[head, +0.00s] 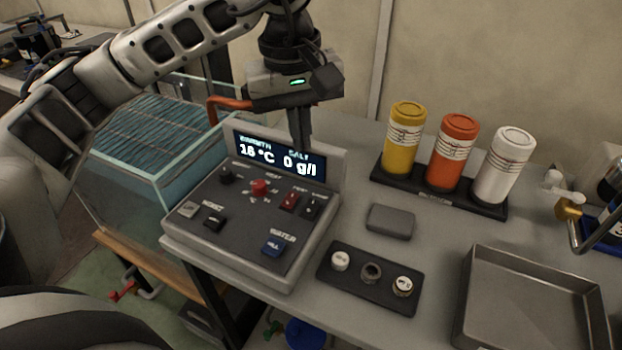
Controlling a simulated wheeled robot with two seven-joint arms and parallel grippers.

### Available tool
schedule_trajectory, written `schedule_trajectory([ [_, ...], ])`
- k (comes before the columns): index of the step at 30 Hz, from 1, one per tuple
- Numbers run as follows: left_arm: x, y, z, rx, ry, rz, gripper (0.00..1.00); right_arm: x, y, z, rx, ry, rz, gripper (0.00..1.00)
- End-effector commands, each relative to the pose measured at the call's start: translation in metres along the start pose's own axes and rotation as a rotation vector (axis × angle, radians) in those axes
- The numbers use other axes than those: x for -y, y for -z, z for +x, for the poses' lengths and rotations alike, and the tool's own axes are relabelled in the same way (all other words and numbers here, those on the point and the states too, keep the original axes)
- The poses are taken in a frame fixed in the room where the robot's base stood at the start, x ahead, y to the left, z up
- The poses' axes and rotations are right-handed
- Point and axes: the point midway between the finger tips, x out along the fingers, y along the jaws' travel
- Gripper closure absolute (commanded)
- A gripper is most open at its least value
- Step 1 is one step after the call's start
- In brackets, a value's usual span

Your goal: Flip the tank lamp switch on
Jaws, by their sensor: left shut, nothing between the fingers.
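A dark control panel (232,225) sits on the bench with an upright display (278,158) at its back, reading 18 °C and 0 g/l. The panel carries a red switch (290,201) and a black switch (312,207) side by side at its right rear. It also has a red knob (260,187), a black knob (227,177) and buttons at the front. The labels are too small to tell which switch is the tank lamp's. My left gripper (303,146) points down, shut and empty, over the display's upper right edge, above and behind the two switches. My right gripper is not in view.
A glass tank of water (150,165) stands left of the panel. Yellow (405,138), orange (453,152) and white (505,166) bottles stand in a rack at the back right. A grey block (390,222), a black tray (345,281) with small caps and a metal tray (480,285) lie right.

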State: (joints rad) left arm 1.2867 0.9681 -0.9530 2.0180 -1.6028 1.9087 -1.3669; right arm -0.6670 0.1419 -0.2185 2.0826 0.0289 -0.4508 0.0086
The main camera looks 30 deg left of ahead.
Motion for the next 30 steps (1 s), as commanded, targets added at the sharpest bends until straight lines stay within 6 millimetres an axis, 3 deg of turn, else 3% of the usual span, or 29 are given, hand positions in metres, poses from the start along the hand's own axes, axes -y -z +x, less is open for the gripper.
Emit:
schedule_trajectory([
  [30, 0.003, 0.019, 0.0, 0.174, 0.085, -2.367, 1.0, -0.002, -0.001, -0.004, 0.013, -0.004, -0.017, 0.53],
])
